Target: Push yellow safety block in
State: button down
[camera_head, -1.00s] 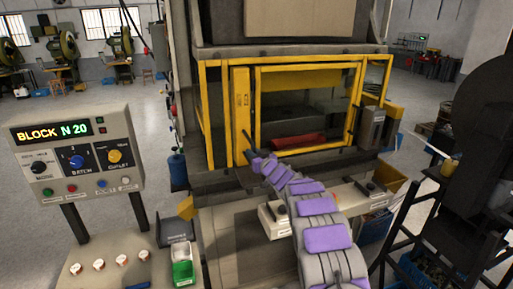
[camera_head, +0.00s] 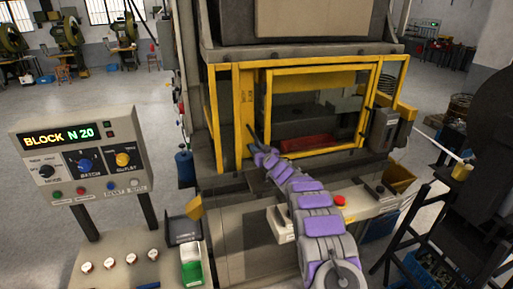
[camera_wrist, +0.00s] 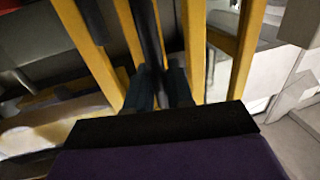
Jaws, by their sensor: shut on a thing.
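The yellow safety block (camera_head: 246,100) is a tall upright bar with dark lettering, at the left side of the press opening, just left of the yellow-framed window door (camera_head: 325,70). My gripper (camera_head: 255,142) is at the block's lower right edge, in front of the press. In the wrist view my gripper (camera_wrist: 160,78) has its two dark fingers shut on a dark upright bar (camera_wrist: 150,35), with yellow uprights on both sides. I cannot tell whether this bar belongs to the block or to the door. The block's lower part is partly hidden by my gripper.
A red bar (camera_head: 307,143) lies inside the press behind the window. A control box (camera_head: 82,155) reading "BLOCK N 20" stands at left. A shelf with a red button (camera_head: 340,200) lies below my arm.

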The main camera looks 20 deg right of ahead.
jog(key=shift+r, duration=0.25)
jog(key=c, duration=1.4)
grip_release()
jog(key=shift+w+f, duration=0.1)
jog(key=shift+w, duration=0.05)
jog(key=shift+o, duration=1.1)
jog(key=shift+w+d+f, duration=0.1)
jog(key=shift+w+f, duration=0.15)
jog(key=shift+w, duration=0.05)
jog(key=shift+s+r, duration=0.2)
jog(key=shift+s, duration=0.05)
jog(key=shift+s+d+f, duration=0.1)
jog(key=shift+s+f, duration=0.1)
jog(key=shift+s, duration=0.2)
jog(key=s+d+b, duration=0.1)
jog(key=s+d, duration=0.2)
jog(key=s, duration=1.3)
jog(key=shift+d+b, duration=0.2)
jog(key=shift+b, duration=0.1)
